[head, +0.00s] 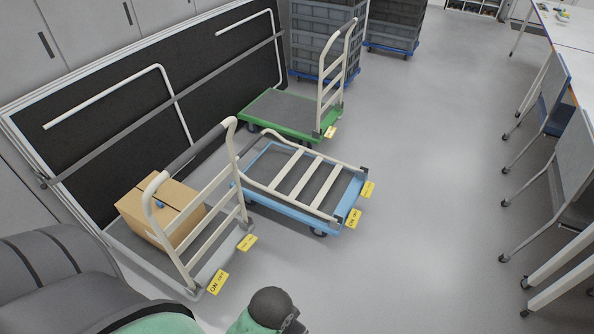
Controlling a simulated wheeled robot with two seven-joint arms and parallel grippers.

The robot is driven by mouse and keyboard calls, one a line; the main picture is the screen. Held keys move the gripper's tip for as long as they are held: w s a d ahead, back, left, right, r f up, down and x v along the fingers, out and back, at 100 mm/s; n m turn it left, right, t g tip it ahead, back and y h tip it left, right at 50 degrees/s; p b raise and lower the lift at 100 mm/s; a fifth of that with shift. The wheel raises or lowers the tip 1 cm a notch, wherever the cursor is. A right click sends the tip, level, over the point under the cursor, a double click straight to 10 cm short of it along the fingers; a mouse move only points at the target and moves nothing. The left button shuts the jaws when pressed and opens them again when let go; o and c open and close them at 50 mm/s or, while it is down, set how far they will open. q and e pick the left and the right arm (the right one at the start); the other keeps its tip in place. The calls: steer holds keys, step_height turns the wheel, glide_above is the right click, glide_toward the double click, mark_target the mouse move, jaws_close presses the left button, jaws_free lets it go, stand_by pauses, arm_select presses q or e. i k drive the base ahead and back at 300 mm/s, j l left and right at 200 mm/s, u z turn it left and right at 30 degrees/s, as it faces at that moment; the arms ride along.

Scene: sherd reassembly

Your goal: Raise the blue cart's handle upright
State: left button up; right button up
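The blue cart (290,213) stands in the middle of the head view, between a grey cart and a green cart. Its cream handle (304,183) with several crossbars lies folded down flat over the deck. The handle's hinged end is at the cart's right end, by the yellow ON/OFF labels (354,218). Its far end points left, partly behind the grey cart's upright handle. Neither gripper can be made out. Only dark and green rounded parts, apparently my own body, show at the bottom edge.
The grey cart (128,245) at front left has an upright handle (201,200) and carries a cardboard box (163,213). The green cart (288,113) behind has its handle up. Stacked crates (322,40) stand at the back. Chairs (572,160) line the right; the floor between is clear.

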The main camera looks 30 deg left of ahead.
mark_target(313, 209)
steer(key=i+j+u, duration=0.1)
steer(key=i+u, duration=0.15)
steer(key=i, duration=0.3)
steer(key=i+u, duration=0.25)
steer(key=i, duration=0.35)
steer(key=i+l+u, duration=0.1)
steer(key=i+u, duration=0.15)
steer(key=i, duration=0.3)
steer(key=i+l+u, duration=0.25)
steer(key=i, duration=0.3)
